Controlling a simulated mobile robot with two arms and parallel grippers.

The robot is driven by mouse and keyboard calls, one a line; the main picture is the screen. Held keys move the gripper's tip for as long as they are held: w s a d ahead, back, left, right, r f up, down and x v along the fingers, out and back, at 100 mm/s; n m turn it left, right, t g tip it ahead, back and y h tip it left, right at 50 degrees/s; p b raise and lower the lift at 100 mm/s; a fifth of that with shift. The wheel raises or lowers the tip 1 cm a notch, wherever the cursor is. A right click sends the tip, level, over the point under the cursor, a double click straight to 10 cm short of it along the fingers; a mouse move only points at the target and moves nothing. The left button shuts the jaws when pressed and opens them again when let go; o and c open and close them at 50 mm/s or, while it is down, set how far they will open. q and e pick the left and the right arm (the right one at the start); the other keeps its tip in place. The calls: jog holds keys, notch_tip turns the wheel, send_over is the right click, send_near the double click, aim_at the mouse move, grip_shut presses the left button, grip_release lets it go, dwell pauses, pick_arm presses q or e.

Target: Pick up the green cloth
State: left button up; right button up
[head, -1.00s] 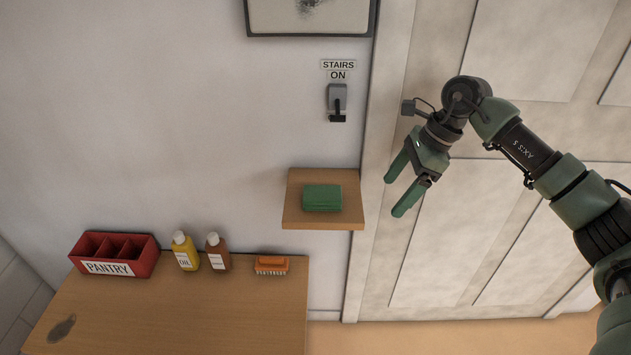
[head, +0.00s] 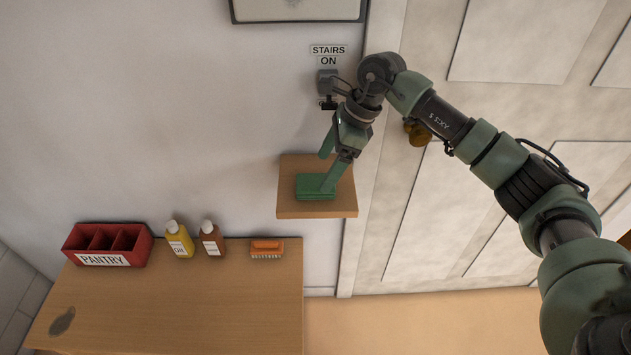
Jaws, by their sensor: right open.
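The green cloth (head: 312,188) lies folded in a flat block on a small wooden wall shelf (head: 300,208). My right gripper (head: 327,173) points down over the cloth with its green fingers apart and nothing held between them. One fingertip overlaps the right part of the cloth in the picture; I cannot tell whether it touches. The other finger is higher and further left, against the wall in the picture. My left gripper is not in view.
Below left, a wooden table (head: 190,300) bears a red pantry box (head: 140,250), a yellow oil bottle (head: 178,240), a brown bottle (head: 211,240) and an orange brush (head: 267,248). A wall switch (head: 325,82) is above the shelf. A panelled door (head: 440,215) with a brass knob (head: 418,133) stands right.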

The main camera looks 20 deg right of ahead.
aim_at(317, 181)
jog(key=shift+p+x, duration=0.55)
jog(key=shift+x, duration=2.05)
jog(key=c, duration=1.5)
